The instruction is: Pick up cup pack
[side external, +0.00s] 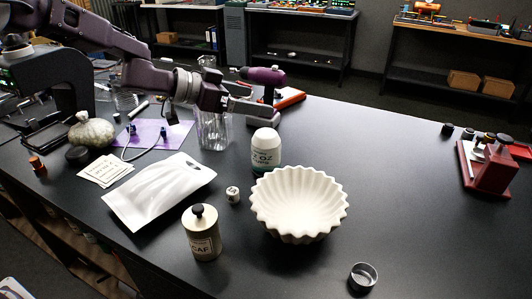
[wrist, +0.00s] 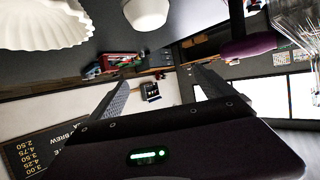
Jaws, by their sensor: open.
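A white pouch (side external: 160,190), which looks like the cup pack, lies flat on the black table left of centre in the side external view. No label on it can be read. My gripper (side external: 265,105) is behind and to the right of it, raised near the white-capped bottle and well apart from the pouch. In the wrist view my gripper's two fingers (wrist: 158,82) are spread apart with nothing between them. The pouch is not seen in the wrist view.
A purple-handled tool (side external: 262,75) stands by my gripper. The table's right is mostly clear.

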